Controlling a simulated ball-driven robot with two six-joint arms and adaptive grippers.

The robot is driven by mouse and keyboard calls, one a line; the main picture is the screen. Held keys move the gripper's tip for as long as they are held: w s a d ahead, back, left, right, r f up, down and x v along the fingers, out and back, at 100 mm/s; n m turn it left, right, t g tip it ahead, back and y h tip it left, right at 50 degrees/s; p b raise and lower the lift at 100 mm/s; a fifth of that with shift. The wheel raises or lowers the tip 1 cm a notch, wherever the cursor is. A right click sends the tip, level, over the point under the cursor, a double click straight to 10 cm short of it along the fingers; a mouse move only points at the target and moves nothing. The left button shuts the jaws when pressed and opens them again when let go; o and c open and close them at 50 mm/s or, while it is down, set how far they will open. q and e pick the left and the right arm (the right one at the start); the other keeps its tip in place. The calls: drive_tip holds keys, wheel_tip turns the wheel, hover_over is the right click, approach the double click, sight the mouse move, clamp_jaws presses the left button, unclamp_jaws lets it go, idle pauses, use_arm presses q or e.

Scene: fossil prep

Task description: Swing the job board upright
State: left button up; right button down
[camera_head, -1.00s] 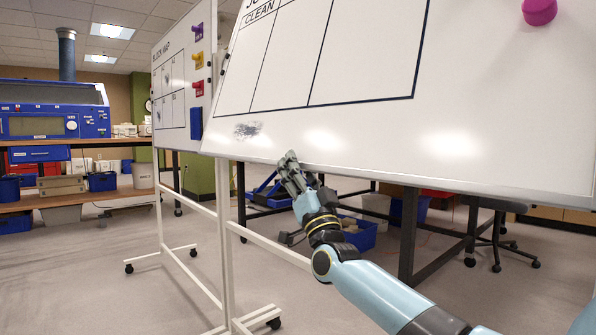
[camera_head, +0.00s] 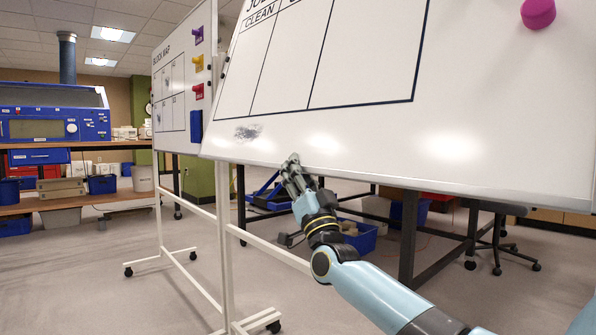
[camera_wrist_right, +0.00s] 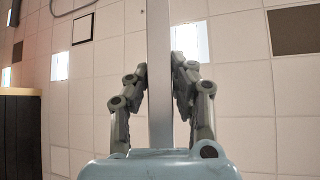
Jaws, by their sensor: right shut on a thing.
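The job board (camera_head: 400,140) is a large white panel with a black-lined grid and the word CLEAN. It hangs tilted in its white stand, its lower edge toward me. My right gripper (camera_head: 293,163) is at this lower edge, left of the middle. In the right wrist view the board (camera_wrist_right: 159,75) shows edge-on as a pale strip between the two fingers of the gripper (camera_wrist_right: 160,90), which are shut on it. My left gripper is in neither view.
A second whiteboard (camera_head: 174,110) titled BLOCK MAP, with colored magnets and a blue eraser, stands upright behind at left. A grey smudge (camera_head: 248,132) marks the job board. A pink magnet (camera_head: 538,12) is at upper right. A bench and wheeled chair (camera_head: 500,245) stand behind.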

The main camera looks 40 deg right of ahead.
drive_tip(key=shift+d+f+n+y+b, duration=0.25)
drive_tip(key=shift+d+n+y+b, duration=0.05)
drive_tip(key=shift+y, duration=0.2)
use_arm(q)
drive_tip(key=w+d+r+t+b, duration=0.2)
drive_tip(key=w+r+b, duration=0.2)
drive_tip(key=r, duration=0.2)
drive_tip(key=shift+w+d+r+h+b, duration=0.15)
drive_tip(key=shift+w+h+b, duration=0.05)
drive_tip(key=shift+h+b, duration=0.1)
use_arm(e)
drive_tip(key=d+n+t+y, duration=0.1)
drive_tip(key=d+n+y, duration=0.3)
drive_tip(key=d, duration=0.6)
drive_tip(key=shift+w+f+n+y, duration=0.3)
drive_tip(key=shift+w+f+n, duration=0.1)
drive_tip(key=shift+w+n, duration=0.1)
drive_tip(key=c, duration=1.5)
unclamp_jaws()
drive_tip(key=o, duration=0.3)
drive_tip(key=shift+d+f, duration=0.1)
drive_tip(key=shift+d, duration=0.15)
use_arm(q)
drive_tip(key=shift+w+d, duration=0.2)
use_arm(e)
drive_tip(key=shift+s, duration=0.1)
drive_tip(key=shift+a, duration=0.1)
